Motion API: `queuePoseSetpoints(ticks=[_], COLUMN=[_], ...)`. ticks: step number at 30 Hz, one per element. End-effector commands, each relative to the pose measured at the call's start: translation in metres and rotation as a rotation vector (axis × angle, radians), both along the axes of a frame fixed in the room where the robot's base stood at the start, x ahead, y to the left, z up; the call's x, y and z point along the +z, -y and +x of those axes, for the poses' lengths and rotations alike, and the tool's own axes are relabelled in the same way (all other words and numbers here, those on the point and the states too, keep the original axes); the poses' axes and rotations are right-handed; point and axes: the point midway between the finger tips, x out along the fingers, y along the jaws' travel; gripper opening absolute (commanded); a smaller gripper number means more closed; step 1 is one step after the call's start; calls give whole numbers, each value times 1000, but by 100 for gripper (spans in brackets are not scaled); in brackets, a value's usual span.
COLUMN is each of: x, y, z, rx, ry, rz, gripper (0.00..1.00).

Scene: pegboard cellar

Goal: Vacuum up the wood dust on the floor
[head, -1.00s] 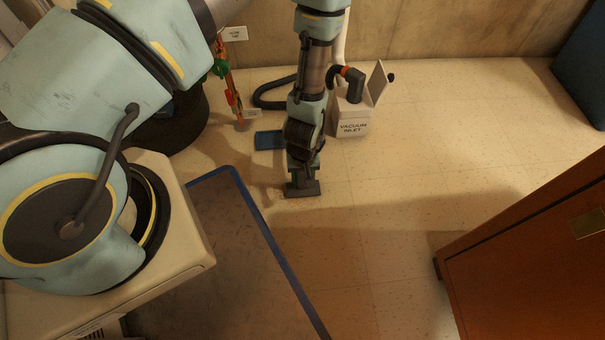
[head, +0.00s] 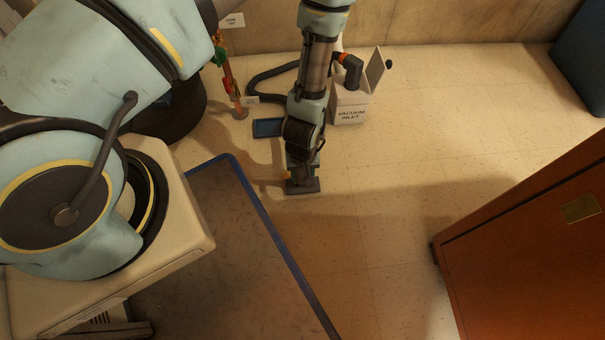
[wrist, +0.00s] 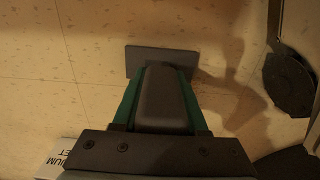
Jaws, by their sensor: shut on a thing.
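My gripper (head: 302,172) is low over the floor, shut on a dark grey floor nozzle (head: 302,187). The nozzle's flat foot is at floor level, just right of the mat's far corner; I cannot tell whether it touches the floor. In the wrist view the green fingers of my gripper (wrist: 160,85) flank the nozzle's dark body, and its wide foot (wrist: 135,61) shows beyond them. A black hose (head: 265,82) curves on the floor near the white box labelled VACUUM INLET (head: 350,107). I cannot make out wood dust clearly; shadow covers the floor around the nozzle.
A blue-edged dark mat (head: 262,215) lies at lower left. A blue tray-like object (head: 267,127) lies behind the gripper, partly hidden. A red-and-green stand (head: 229,75) is further left. A wooden cabinet (head: 530,240) stands at right. Open floor lies between nozzle and cabinet.

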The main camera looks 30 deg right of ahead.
Motion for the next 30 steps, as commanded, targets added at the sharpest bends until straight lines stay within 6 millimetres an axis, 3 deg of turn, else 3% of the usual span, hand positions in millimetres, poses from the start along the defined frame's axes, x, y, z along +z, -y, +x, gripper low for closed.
queuePoseSetpoints(ticks=[11, 30], x=[0, 1], y=[-2, -27], z=[1, 12], rx=[0, 0], ry=[-1, -1], rz=[0, 2], gripper=[0, 0])
